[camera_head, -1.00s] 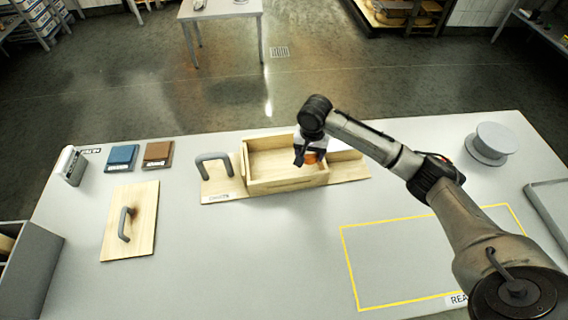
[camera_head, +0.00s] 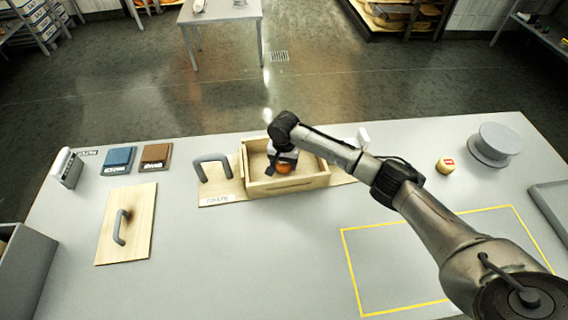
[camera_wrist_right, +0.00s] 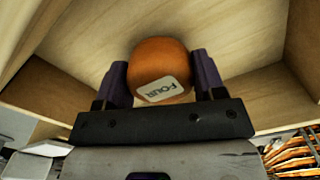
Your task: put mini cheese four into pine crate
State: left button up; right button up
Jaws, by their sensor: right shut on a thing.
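Mini cheese four (camera_wrist_right: 158,66) is an orange round piece with a white "FOUR" label in the right wrist view. It also shows in the head view (camera_head: 283,168). My right gripper (camera_wrist_right: 160,80) is shut on it, one finger on each side. The pine crate (camera_head: 290,184) is an open wooden box on a board near the table's far side. The cheese is over or inside the crate's opening, with crate walls around it in the wrist view. I cannot tell whether it touches the crate floor. My left gripper is not in view.
A small yellow-and-red cheese (camera_head: 445,165) lies to the right, near a grey round stand (camera_head: 494,145). A grey handle (camera_head: 212,166) rises left of the crate. A board with a handle (camera_head: 126,224) lies at left. The table's front middle is clear.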

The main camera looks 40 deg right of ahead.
jog(key=shift+f, duration=0.25)
jog(key=shift+f, duration=0.1)
jog(key=o, duration=1)
notch_tip(320, 180, up, 10)
jog(key=shift+r+p, duration=0.25)
jog(key=shift+p, duration=0.6)
jog(key=shift+r, duration=0.9)
